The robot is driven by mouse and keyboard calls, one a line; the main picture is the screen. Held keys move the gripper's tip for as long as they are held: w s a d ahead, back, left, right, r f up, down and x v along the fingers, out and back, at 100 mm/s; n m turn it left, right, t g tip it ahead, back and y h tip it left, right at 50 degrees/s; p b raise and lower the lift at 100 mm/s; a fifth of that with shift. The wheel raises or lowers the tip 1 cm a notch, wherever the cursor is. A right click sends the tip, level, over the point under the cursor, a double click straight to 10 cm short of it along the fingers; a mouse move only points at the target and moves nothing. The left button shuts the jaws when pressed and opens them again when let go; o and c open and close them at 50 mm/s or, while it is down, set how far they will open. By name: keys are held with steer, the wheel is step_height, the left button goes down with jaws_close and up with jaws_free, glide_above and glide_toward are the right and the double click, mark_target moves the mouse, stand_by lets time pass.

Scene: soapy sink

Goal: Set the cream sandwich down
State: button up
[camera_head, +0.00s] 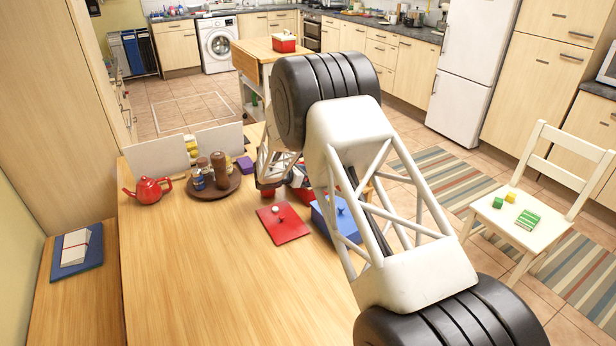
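I cannot make out the cream sandwich for certain; it may be hidden behind my arm or in my gripper. My arm spans the middle of the head view and covers most of my gripper. A white lattice part of my arm's far end shows left of the big black joint, low over the far side of the wooden table (190,270). Red, white and blue shapes show just beneath it, partly covered. Whether my fingers are open or hold anything is hidden.
A red lid (283,223) and a blue lidded box (338,218) lie near my arm. A red teapot (148,190) and a round brown tray (213,191) with jars stand at the back left. A white chair (520,215) holds small blocks. The table's front left is clear.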

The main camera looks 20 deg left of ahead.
steer(key=shift+r, duration=0.55)
steer(key=v, duration=1.2)
stand_by(0.3)
